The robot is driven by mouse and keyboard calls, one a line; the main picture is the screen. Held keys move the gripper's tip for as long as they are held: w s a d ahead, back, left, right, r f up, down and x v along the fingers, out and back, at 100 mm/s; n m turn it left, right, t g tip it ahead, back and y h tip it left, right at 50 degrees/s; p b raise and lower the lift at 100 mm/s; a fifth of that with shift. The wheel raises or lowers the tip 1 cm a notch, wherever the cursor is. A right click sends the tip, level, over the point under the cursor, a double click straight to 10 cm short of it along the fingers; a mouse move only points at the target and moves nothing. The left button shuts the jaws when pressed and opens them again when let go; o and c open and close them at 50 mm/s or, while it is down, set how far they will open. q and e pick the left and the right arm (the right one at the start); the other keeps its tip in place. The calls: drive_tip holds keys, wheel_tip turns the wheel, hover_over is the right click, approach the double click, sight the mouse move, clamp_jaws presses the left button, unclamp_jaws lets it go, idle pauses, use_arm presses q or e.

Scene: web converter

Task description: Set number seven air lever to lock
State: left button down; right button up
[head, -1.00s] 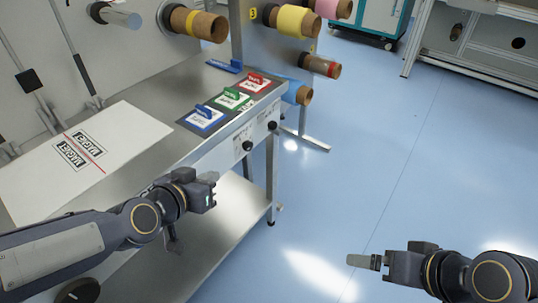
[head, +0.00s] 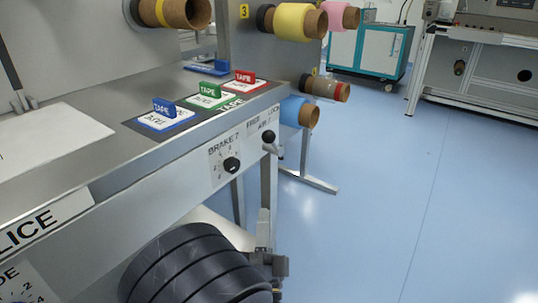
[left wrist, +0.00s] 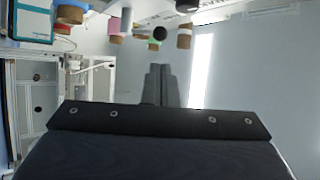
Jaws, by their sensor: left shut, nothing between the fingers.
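The number seven air lever (head: 269,137) has a black ball knob. It sits on the front panel of the steel table under a label with FREE, AIR and LOCK, right of the BRAKE 7 knob (head: 231,165). I cannot tell which setting it points to. My left gripper (head: 264,213) is below the lever, fingers pointing up, shut and empty, apart from the lever. In the left wrist view its closed fingers (left wrist: 160,70) point toward a black ball (left wrist: 160,33), which looks like the lever's knob. My right gripper is out of view.
Blue, green and red tape blocks (head: 165,115) stand on the steel tabletop (head: 75,160). A blue tape roll (head: 299,112) and a brown roll (head: 325,88) stick out just beyond the lever. The blue floor (head: 390,200) to the right is clear.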

sight(268, 142)
use_arm(q)
drive_tip(key=shift+w+d, duration=0.1)
idle(0.3)
drive_tip(key=b+x, duration=0.1)
drive_tip(key=x, duration=1.3)
drive_tip(key=shift+r, duration=0.2)
drive_tip(key=shift+r+p, duration=0.2)
drive_tip(key=shift+p, duration=0.15)
drive_tip(key=w+d+r+m+g+p, duration=0.4)
drive_tip(key=g+p, duration=0.7)
drive_tip(key=p, duration=2.4)
drive_tip(key=w+m, duration=0.2)
drive_tip(key=m, duration=0.1)
drive_tip(key=shift+w+d+r+m, duration=0.2)
drive_tip(key=shift+d+m, duration=0.1)
drive_tip(key=shift+d, duration=0.1)
